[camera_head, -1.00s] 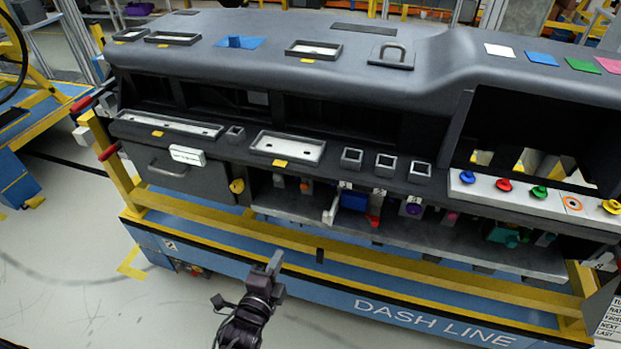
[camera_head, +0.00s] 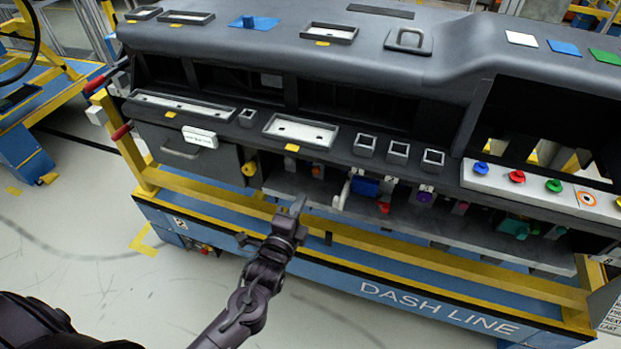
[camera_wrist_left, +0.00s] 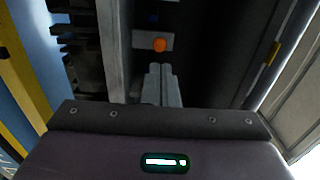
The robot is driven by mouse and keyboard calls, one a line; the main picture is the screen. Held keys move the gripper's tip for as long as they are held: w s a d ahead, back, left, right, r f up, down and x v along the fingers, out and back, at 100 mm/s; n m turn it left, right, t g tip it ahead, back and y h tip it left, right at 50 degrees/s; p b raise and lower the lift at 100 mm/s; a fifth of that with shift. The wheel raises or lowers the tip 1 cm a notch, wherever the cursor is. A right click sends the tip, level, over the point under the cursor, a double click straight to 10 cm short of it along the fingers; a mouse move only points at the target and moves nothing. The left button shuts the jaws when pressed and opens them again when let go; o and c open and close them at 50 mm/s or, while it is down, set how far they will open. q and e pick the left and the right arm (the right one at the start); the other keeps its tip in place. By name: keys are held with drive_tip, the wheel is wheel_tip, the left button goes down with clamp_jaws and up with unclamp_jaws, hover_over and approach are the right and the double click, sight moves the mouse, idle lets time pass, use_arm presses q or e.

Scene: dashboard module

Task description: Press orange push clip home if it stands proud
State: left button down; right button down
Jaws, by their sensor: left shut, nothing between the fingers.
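The orange push clip (camera_wrist_left: 160,45) shows in the left wrist view as a round orange head on a grey block, just beyond my fingertips. In the head view it looks to be the small orange spot (camera_head: 317,171) under the dashboard's lower edge. I cannot tell whether it stands proud or sits flush. My left gripper (camera_head: 299,202) is shut and empty, below and in front of the underside opening. Its closed fingers (camera_wrist_left: 160,72) point toward the clip, and they look apart from it. My right gripper is out of view.
The dark dashboard module (camera_head: 290,70) overhangs the clip area. A yellow rail (camera_head: 400,236) and the blue cart side (camera_head: 350,275) run below it. A white lever (camera_head: 342,193), blue block (camera_head: 366,187) and red part (camera_head: 384,208) sit to the clip's right.

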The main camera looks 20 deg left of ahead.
sight(315, 172)
use_arm(q)
drive_tip(key=w+p, duration=0.1)
drive_tip(key=w, duration=0.7)
drive_tip(key=shift+d, duration=0.15)
